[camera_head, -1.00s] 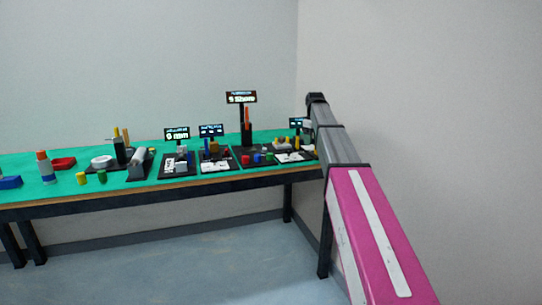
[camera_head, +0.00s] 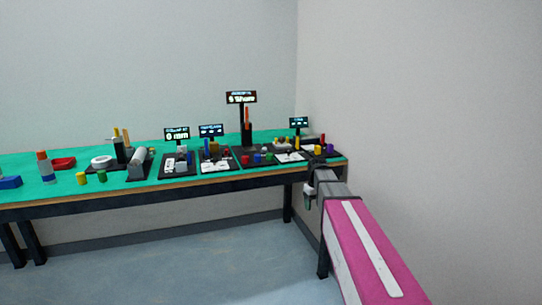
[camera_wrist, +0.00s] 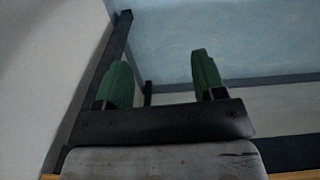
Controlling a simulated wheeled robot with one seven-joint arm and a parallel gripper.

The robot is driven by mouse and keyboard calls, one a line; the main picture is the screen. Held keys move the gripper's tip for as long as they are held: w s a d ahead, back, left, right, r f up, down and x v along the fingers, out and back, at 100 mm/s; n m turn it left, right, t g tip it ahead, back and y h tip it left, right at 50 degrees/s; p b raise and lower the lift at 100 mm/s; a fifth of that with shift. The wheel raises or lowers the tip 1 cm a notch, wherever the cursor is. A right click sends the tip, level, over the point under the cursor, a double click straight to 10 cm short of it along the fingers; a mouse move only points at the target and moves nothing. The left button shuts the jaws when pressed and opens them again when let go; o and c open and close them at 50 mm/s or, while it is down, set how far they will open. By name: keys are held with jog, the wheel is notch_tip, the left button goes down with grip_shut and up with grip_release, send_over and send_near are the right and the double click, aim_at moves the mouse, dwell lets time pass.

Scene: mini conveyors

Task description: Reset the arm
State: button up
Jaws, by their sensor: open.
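My gripper (camera_wrist: 160,82) shows in the wrist view with its two green fingers spread apart and nothing between them. In the head view my arm reaches in from the lower right, and my gripper (camera_head: 308,202) hangs at its far end, in front of the right part of the table's front edge. It is small there and partly hidden by the arm.
A table with a green top (camera_head: 130,184) holds several black stations with small displays, such as a tall sign (camera_head: 241,97). The floor (camera_head: 190,265) in front is clear.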

jog(key=s+f+m, duration=0.2)
jog(key=s+f, duration=0.5)
jog(key=s, duration=0.3)
jog(key=s+f+m, duration=0.2)
jog(key=s+f, duration=0.5)
jog(key=s, duration=0.4)
jog(key=shift+f, duration=0.35)
